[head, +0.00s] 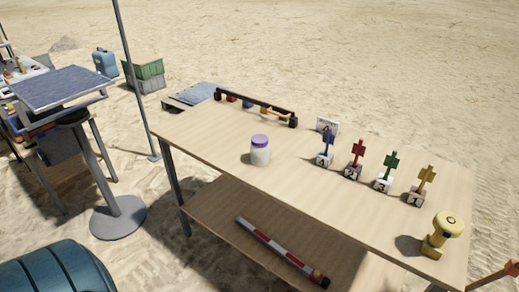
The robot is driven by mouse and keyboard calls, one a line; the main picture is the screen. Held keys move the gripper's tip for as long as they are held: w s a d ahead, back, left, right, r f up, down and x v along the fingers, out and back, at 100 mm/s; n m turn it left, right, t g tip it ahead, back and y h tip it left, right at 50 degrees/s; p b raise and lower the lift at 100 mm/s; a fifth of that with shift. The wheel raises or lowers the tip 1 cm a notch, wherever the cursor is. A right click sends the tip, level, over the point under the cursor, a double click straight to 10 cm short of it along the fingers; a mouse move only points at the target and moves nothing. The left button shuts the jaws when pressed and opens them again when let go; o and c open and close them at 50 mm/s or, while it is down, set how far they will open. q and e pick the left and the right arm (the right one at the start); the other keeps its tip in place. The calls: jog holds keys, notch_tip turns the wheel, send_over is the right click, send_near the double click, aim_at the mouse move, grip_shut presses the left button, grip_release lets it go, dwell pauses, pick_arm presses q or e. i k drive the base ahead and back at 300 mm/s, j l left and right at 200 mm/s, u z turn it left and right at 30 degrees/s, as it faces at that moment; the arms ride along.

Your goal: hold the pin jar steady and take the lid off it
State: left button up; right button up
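The pin jar (260,156) stands upright on the wooden table, left of the table's middle. Its body is whitish and pale. A purple lid (260,141) sits on top of it. Nothing touches the jar. Neither of my grippers shows in the head view.
The wooden table (220,135) carries numbered blocks with coloured markers, blue (326,150), red (355,160), green (387,170) and yellow (423,185). A yellow instrument (440,236) stands at the right end. A black bar (256,104) lies along the back edge. The tabletop around the jar is clear.

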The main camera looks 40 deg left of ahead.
aim_at(260, 157)
jog(key=j+z, duration=0.15)
jog(key=z, duration=0.15)
jog(key=j+z, duration=0.25)
jog(key=k+j+z, duration=0.15)
jog(key=j, duration=0.2)
jog(key=j+z, duration=0.15)
jog(key=j, duration=0.15)
jog(key=k+j+z, duration=0.15)
jog(key=j, duration=0.15)
jog(key=k+j, duration=0.15)
jog(key=j, duration=0.25)
jog(key=k+j, duration=0.15)
jog(key=j, duration=0.3)
jog(key=k+j+z, duration=0.1)
jog(key=j, duration=0.3)
jog(key=k+j, duration=0.2)
jog(key=j, duration=0.2)
jog(key=k+j, duration=0.15)
jog(key=j, duration=0.25)
jog(key=k+j+z, duration=0.1)
jog(key=j, duration=0.3)
jog(key=k+j, duration=0.25)
jog(key=j, duration=0.15)
